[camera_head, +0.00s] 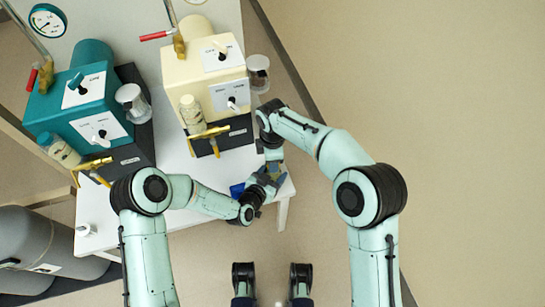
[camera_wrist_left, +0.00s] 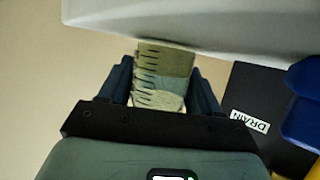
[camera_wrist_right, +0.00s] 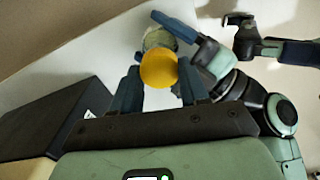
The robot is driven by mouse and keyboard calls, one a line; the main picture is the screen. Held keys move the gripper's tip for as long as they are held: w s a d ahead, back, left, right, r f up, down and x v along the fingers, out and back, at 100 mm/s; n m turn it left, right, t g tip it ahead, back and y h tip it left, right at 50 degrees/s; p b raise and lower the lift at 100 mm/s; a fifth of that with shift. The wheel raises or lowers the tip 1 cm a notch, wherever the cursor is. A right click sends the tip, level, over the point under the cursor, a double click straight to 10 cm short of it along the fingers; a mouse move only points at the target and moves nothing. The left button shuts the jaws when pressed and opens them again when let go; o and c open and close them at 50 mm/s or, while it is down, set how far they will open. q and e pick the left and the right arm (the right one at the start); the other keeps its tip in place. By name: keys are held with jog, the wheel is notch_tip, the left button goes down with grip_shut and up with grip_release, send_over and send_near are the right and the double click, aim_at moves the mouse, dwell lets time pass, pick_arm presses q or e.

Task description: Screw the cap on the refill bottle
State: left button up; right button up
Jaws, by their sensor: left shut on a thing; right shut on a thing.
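My left gripper (camera_wrist_left: 163,92) is shut on the refill bottle (camera_wrist_left: 163,75), a pale bottle with dark graduation marks, held between its two dark blue fingers. My right gripper (camera_wrist_right: 160,82) is shut on the round yellow cap (camera_wrist_right: 158,69). In the right wrist view the cap lies in front of the bottle (camera_wrist_right: 157,38), roughly in line with it and hiding its mouth. I cannot tell whether the cap touches the neck or sits on the thread. In the head view both grippers meet above the table's near right corner, and they mostly hide bottle and cap.
A teal pump (camera_head: 70,105) and a cream pump (camera_head: 200,72) stand on the white table (camera_head: 180,160) behind my grippers, with small jars and brass taps. The floor at right is clear.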

jog(key=shift+f, duration=0.6)
dwell(0.3)
